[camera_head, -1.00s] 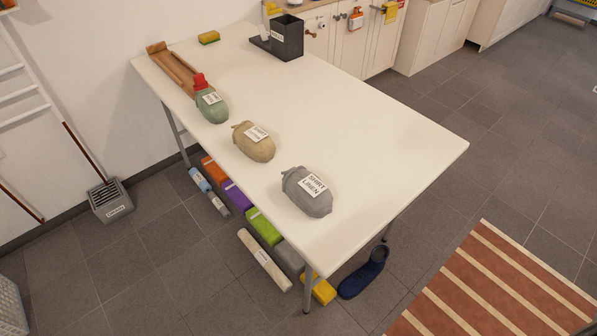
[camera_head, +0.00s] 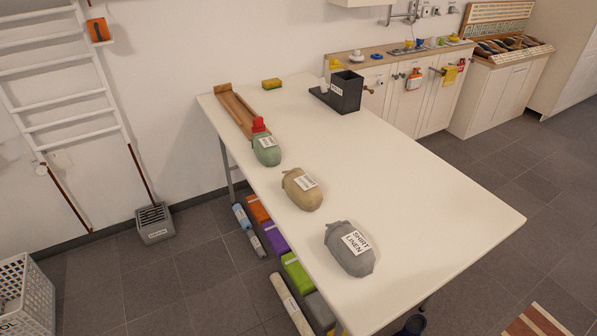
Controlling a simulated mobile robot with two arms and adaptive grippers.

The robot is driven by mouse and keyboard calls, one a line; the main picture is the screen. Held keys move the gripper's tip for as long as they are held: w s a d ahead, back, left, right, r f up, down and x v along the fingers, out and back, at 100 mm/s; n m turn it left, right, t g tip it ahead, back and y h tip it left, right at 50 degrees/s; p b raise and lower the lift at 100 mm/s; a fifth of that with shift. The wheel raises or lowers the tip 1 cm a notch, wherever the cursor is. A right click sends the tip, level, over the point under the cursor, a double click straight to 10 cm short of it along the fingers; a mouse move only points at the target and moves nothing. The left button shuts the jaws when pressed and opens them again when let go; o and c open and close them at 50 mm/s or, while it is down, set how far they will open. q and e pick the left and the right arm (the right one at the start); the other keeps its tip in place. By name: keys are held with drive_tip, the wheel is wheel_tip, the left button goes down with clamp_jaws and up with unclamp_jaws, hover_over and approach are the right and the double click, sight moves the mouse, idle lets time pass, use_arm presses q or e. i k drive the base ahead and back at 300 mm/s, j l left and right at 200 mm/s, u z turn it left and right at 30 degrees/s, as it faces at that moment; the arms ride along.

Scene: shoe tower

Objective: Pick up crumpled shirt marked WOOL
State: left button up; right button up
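Three crumpled shirt bundles lie in a row along the left edge of the white table (camera_head: 430,200). The nearest is a grey bundle (camera_head: 342,262) with a white label reading SHIRT LINEN. The middle one is a tan bundle (camera_head: 298,198) with a label too small to read. The farthest is a green bundle (camera_head: 268,156), also with an unreadable label, beside a red-capped item (camera_head: 259,125). No label that I can read says WOOL. Neither of my grippers is in view.
A wooden tray (camera_head: 240,112), a sponge (camera_head: 271,84) and a dark caddy (camera_head: 346,92) stand at the table's far end. Several coloured boxes, such as a purple one (camera_head: 276,239), lie beneath. A white basket (camera_head: 38,290) stands at lower left. The table's right half is clear.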

sight(267, 152)
drive_tip(key=j+u, duration=0.1)
drive_tip(key=u, duration=0.75)
drive_tip(key=j+u, duration=0.5)
drive_tip(key=j, duration=0.15)
drive_tip(key=i+j+u, duration=0.1)
drive_tip(key=j+u, duration=0.4)
drive_tip(key=j, duration=0.15)
drive_tip(key=i+j, duration=0.1)
drive_tip(key=j, duration=0.25)
drive_tip(key=i+j, duration=0.1)
drive_tip(key=j, duration=0.25)
drive_tip(key=i+j+u, duration=0.1)
drive_tip(key=j, duration=0.25)
drive_tip(key=i+j, duration=0.1)
drive_tip(key=j, duration=0.25)
drive_tip(key=z, duration=0.45)
drive_tip(key=l+z, duration=0.15)
drive_tip(key=z, duration=1.25)
drive_tip(key=i+l+z, duration=0.1)
drive_tip(key=z, duration=0.35)
drive_tip(key=i+l+z, duration=0.1)
drive_tip(key=i+l, duration=0.3)
drive_tip(key=i, duration=0.15)
drive_tip(key=i+l, duration=0.4)
drive_tip(key=i, duration=0.2)
drive_tip(key=z, duration=0.05)
